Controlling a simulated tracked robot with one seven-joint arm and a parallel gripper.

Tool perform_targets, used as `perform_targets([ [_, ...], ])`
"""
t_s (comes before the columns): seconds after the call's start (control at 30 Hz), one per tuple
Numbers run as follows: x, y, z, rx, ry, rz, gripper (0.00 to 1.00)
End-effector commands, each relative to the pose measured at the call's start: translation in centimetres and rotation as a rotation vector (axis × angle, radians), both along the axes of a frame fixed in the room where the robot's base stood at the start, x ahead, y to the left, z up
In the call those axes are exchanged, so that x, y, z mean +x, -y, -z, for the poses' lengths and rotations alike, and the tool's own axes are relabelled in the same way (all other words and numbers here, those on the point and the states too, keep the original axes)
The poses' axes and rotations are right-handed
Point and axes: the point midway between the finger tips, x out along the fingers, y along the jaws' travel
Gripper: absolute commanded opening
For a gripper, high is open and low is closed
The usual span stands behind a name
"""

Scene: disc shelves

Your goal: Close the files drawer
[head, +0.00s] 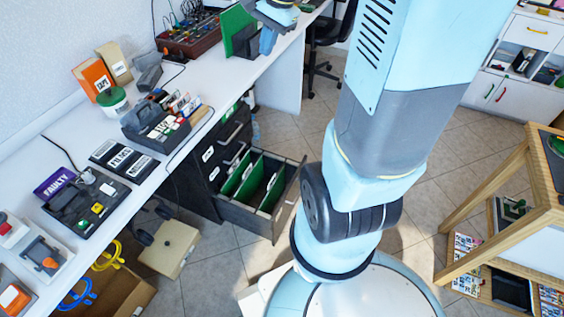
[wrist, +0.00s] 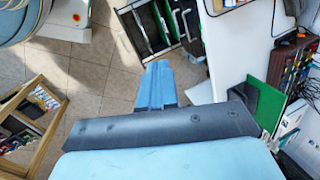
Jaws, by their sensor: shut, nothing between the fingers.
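The files drawer (head: 285,205) is pulled out of a dark cabinet (head: 207,172) under the white desk, and green dividers show inside it. In the wrist view its front panel (wrist: 134,32) is at the top, with the dividers to its right. My gripper (head: 266,48) is at the top of the head view, beside the far part of the desk and well apart from the drawer. In the wrist view my gripper (wrist: 158,68) has its blue fingers together, pointing toward the drawer, with nothing held.
The white desk (head: 232,82) carries boxes, trays and small devices. A wooden shelf (head: 485,195) stands at right. Tiled floor (head: 290,140) is clear beyond the drawer.

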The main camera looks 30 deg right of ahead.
Motion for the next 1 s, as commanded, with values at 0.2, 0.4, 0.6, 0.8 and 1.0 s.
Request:
perform_targets([
  [0.2, 3.8, 3.0, 5.2, 0.123, -0.121, 0.298, 0.00],
  [0.4, 6.5, 5.9, 10.6, 0.224, -0.231, 0.579, 0.00],
  [0.6, 8.3, 9.0, 16.7, 0.316, -0.348, 0.868, 0.00],
  [0.8, 9.1, 12.1, 23.3, 0.398, -0.469, 1.161, 0.00],
  [1.0, 8.8, 14.9, 30.5, 0.467, -0.597, 1.458, 0.00],
])
